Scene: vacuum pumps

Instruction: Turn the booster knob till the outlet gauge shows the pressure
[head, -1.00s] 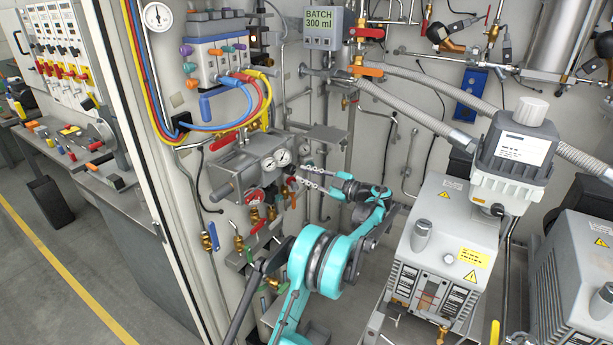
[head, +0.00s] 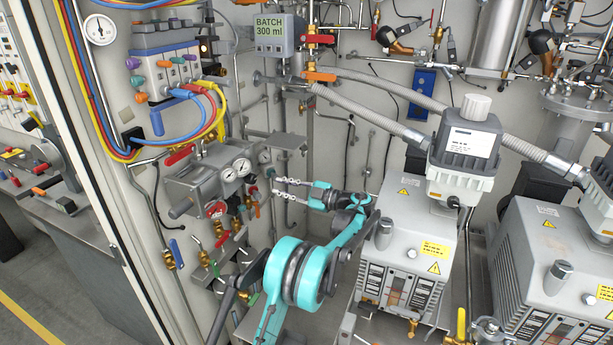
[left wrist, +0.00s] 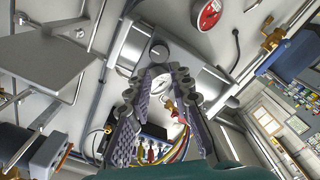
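A grey metal unit (head: 205,180) on the back panel carries two white dial gauges, one left (head: 229,175) and one right (head: 242,167); their readings are too small to tell. I cannot tell for sure which part is the booster knob. A grey cylinder with a dark round end (left wrist: 158,52) shows past my fingertips in the left wrist view, with a white dial (left wrist: 161,86) below it. My left gripper (head: 275,188) is open and empty, right of the unit and apart from it. Its spread fingers also show in the left wrist view (left wrist: 163,82). My right gripper is out of view.
Valves with red and blue levers (head: 176,253) sit below the unit. Coloured hoses (head: 213,115) hang above it. A grey shelf plate (head: 272,143) juts out nearby. Grey pumps (head: 410,235) stand to the right. A display (head: 273,34) reads BATCH 300 ml.

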